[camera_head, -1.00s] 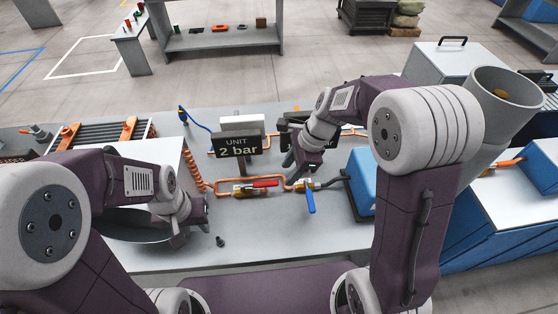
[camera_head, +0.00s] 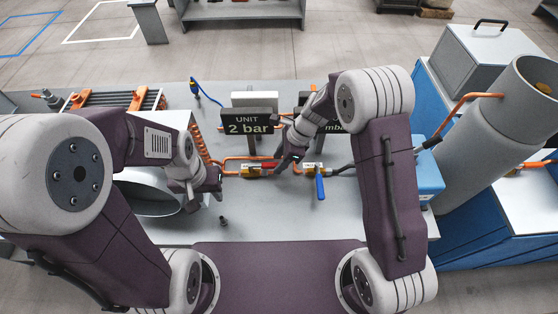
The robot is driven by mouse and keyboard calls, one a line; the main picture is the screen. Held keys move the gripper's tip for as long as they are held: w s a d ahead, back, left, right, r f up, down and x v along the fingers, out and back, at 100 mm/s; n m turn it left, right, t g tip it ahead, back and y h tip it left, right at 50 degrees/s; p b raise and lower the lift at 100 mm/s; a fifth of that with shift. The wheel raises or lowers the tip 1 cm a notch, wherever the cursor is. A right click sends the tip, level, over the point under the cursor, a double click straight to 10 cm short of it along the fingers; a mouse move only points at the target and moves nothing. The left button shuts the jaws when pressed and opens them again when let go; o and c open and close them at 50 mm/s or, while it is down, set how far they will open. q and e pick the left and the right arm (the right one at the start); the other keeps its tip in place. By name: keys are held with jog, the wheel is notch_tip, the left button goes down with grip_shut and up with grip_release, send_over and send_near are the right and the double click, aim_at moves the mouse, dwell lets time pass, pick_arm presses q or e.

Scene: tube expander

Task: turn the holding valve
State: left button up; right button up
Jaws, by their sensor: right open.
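Two small valves sit on the orange pipe run on the bench: one with a red lever (camera_head: 269,165) lying along the pipe, one with a blue lever (camera_head: 320,188) pointing toward me. Their small labels are unreadable, so I cannot tell which is the holding valve. My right gripper (camera_head: 287,164) is open, pointing down at the right end of the red lever, left of the blue lever. Contact with the red lever cannot be told. My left gripper (camera_head: 206,201) appears open and empty, over the bench beside the grey funnel-like part (camera_head: 148,200).
A "UNIT 2 bar" sign (camera_head: 249,122) stands behind the valves; a second dark sign (camera_head: 334,126) is partly hidden by my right arm. A blue box (camera_head: 428,175) and grey cylinder (camera_head: 485,130) stand right. A small dark peg (camera_head: 223,221) stands on the bench (camera_head: 265,222).

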jog(key=shift+s+a+f, duration=0.1)
jog(key=shift+f, duration=0.05)
jog(key=shift+f, duration=0.1)
jog(key=shift+c, duration=1.2)
grip_shut()
jog(key=shift+w, duration=0.25)
